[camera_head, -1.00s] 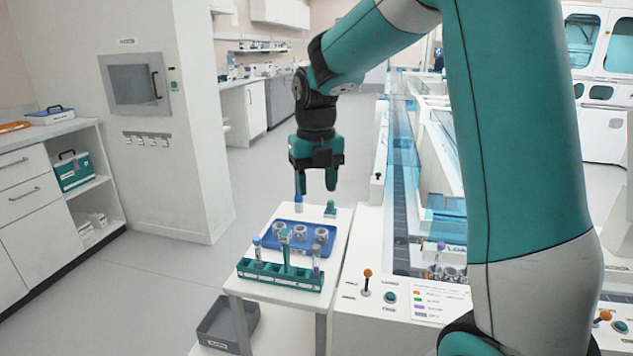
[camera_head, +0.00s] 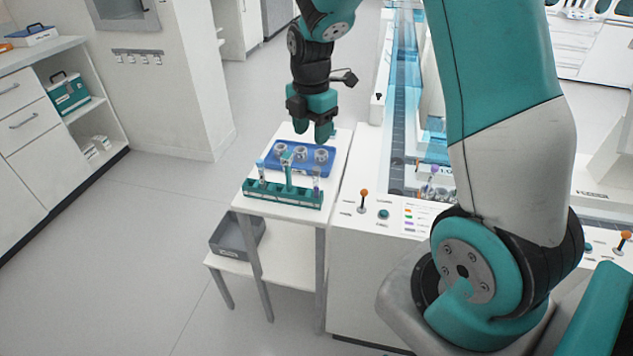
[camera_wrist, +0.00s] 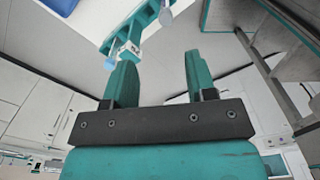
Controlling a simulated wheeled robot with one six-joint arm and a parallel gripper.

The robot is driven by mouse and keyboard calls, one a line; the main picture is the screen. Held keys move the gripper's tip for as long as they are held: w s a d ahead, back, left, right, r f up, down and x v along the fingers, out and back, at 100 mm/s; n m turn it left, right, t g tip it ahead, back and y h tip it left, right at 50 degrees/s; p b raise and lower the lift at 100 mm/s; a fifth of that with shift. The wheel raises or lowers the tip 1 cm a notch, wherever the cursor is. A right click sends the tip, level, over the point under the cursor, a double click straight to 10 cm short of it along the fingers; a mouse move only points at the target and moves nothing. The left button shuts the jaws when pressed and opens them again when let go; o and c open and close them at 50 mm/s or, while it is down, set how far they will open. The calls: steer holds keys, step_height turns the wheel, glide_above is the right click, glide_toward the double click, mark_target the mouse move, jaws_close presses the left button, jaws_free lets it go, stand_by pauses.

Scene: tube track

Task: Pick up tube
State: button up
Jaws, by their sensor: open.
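A teal rack (camera_head: 284,196) stands on the front of a small white table in the head view. In it stand a tube with a light blue top (camera_head: 261,168) at the left, a tall teal upright (camera_head: 287,170) in the middle and a tube with a purple band (camera_head: 316,182) at the right. The rack also shows in the wrist view (camera_wrist: 128,22), above and left of my fingers. My gripper (camera_head: 311,133) is open and points down over the back of the table, behind the rack in the picture. In the wrist view its fingers (camera_wrist: 160,75) are apart with nothing between them.
A blue tray (camera_head: 334,160) with several round grey holders lies behind the rack. A grey bin (camera_head: 236,238) sits on the lower shelf. A white console with orange-knobbed levers (camera_head: 363,197) and a track adjoin the table at right. Open floor lies left.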

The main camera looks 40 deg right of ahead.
mark_target(316, 173)
step_height(316, 173, down, 9)
steer(key=shift+r, duration=0.15)
steer(key=f, duration=0.1)
steer(key=f+p, duration=0.1)
steer(key=f, duration=0.2)
steer(key=shift+s+d+f, duration=0.1)
steer(key=shift+s+d, duration=0.2)
steer(key=shift+s, duration=0.1)
steer(key=shift+f, duration=0.5)
steer(key=c, duration=0.8)
steer(key=shift+r, duration=0.15)
step_height(316, 173, up, 20)
steer(key=shift+f, duration=0.1)
steer(key=shift+f, duration=0.15)
steer(key=shift+f+b, duration=6.05)
steer(key=shift+f, duration=3.6)
